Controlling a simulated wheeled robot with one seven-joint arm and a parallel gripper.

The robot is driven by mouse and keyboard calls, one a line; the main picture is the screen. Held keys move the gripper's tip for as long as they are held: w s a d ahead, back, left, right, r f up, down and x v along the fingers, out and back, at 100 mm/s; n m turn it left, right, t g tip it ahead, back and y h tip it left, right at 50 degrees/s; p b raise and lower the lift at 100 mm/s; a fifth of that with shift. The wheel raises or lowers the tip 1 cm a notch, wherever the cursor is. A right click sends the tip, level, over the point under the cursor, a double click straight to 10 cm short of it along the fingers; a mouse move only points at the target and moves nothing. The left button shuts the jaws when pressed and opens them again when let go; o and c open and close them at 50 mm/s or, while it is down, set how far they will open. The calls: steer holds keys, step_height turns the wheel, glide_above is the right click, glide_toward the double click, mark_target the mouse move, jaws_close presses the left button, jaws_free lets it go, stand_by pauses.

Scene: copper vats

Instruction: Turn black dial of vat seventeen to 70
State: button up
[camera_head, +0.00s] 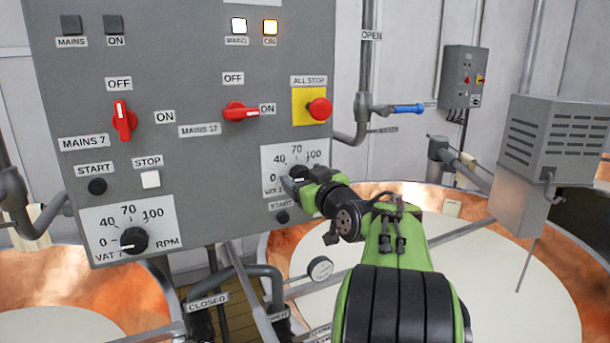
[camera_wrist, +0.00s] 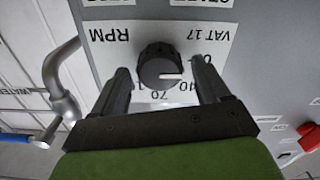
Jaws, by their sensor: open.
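The black dial of vat 17 (camera_wrist: 160,62) is on a white RPM plate (camera_wrist: 185,35), which shows upside down in the wrist view. Its white pointer line points right there, toward the 0 end of the scale. The 70 mark lies below the dial in that view, partly visible between my fingers. My gripper (camera_wrist: 160,68) is open, with one finger on each side of the dial. I cannot tell whether either finger touches it. In the head view my gripper (camera_head: 292,184) is at the plate (camera_head: 270,158), and the dial (camera_head: 298,171) is largely hidden.
The vat 7 dial (camera_head: 134,240) is on the same grey panel at lower left. The red all-stop button (camera_head: 319,109) and red mains 17 switch (camera_head: 240,112) are above my gripper. A black start button (camera_head: 282,217) is just below. A blue-handled valve (camera_head: 408,109) is to the right.

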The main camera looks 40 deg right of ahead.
steer(key=shift+c, duration=0.4)
steer(key=c, duration=1)
steer(key=shift+o, duration=0.2)
